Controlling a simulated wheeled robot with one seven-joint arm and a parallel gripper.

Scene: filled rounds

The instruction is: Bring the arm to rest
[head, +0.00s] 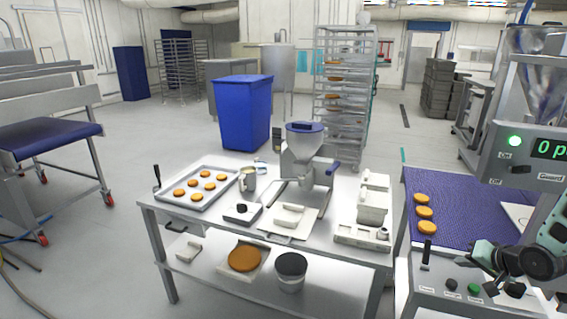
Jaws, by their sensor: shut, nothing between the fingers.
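My arm (540,262) reaches in at the lower right edge, dark grey with pale teal parts, and is partly cut off by the frame. My gripper (485,252) is at its left end, small in the view, over the near side of the conveyor's control panel. It is shut and I see nothing held in it.
A purple conveyor belt (452,190) carries several orange rounds beside a machine with a green display (551,149). A steel table (215,222) left of it holds a tray (224,174) of rounds and a filling machine (299,165). A blue bin (243,112) stands behind.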

